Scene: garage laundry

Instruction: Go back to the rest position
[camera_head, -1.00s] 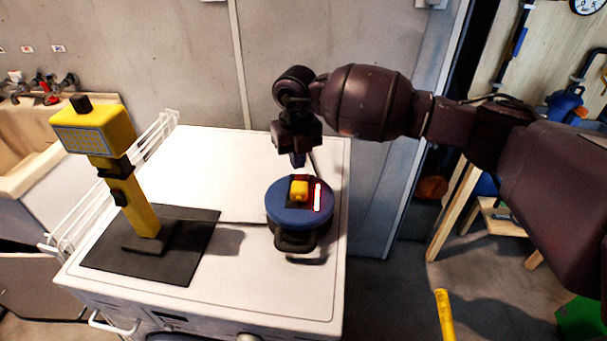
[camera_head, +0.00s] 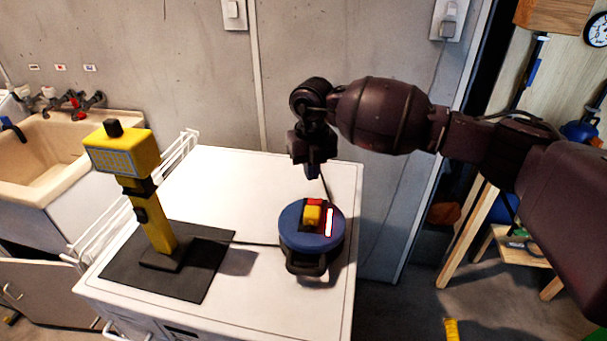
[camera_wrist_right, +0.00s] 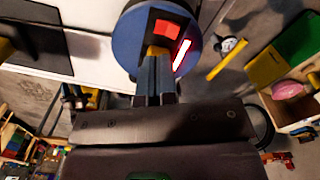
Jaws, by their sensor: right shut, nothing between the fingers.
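My right gripper (camera_head: 312,172) hangs above the back of the washing machine top, just behind a round blue device. It is shut and empty; its two fingers sit together in the right wrist view (camera_wrist_right: 156,80). The blue device (camera_head: 298,236) has a yellow block, a red patch and a glowing red-white strip on top, and it also shows in the right wrist view (camera_wrist_right: 133,38). The fingertips appear apart from it in the head view. My left gripper is in neither view.
A yellow lamp-like tool (camera_head: 152,220) stands on a black mat (camera_head: 205,280) on the white machine top (camera_head: 225,180). A wire rack (camera_head: 180,150) and a sink (camera_head: 60,150) are at left. A wooden stand (camera_head: 465,235) is at right. A grey wall is close behind.

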